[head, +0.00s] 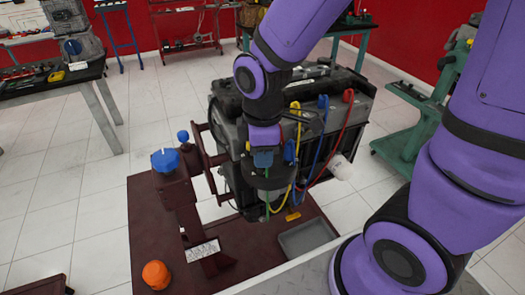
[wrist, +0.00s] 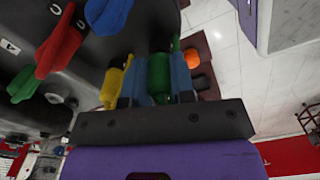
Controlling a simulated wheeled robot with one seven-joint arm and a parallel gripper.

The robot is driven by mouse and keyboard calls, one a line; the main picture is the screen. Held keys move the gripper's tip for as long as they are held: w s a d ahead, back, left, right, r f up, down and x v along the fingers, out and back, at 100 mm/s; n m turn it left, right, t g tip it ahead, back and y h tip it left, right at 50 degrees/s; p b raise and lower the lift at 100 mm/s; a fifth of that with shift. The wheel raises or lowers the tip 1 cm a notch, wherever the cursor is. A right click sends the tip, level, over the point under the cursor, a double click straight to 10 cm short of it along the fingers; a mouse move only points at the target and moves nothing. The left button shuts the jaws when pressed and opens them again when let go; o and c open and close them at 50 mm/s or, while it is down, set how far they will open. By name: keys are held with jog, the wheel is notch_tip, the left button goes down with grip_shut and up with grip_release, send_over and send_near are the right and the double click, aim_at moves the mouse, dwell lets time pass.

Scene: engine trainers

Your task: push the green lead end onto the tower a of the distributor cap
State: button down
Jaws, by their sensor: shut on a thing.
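My gripper (wrist: 155,82) is shut on the green lead end (wrist: 159,72), with a blue finger on each side of it in the wrist view. In the head view my gripper (head: 264,159) is at the near side of the engine, and a green strand (head: 267,200) hangs below it. A yellow boot (wrist: 112,86) is close beside the left finger. I cannot clearly make out the distributor cap or tower a. Whether the held end touches a tower cannot be told.
The engine (head: 232,130) stands behind the gripper with yellow, blue and red leads (head: 349,98). Red (wrist: 60,42) and blue boots (wrist: 107,14) crowd the wrist view's left. The stand has a blue knob (head: 165,160) and an orange knob (head: 156,275). A grey tray (head: 307,237) is nearby.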

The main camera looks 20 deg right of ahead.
jog(key=shift+w+f, duration=0.1)
jog(key=shift+f, duration=0.35)
dwell(1.2)
dwell(0.5)
notch_tip(320, 180, up, 4)
jog(key=m, duration=0.6)
jog(key=shift+r+m, duration=0.8)
jog(key=shift+m, duration=0.55)
jog(key=shift+r+m, duration=0.8)
jog(key=shift+m, duration=0.55)
jog(key=shift+f, duration=0.2)
jog(key=shift+f, duration=2.45)
jog(key=shift+f, duration=0.8)
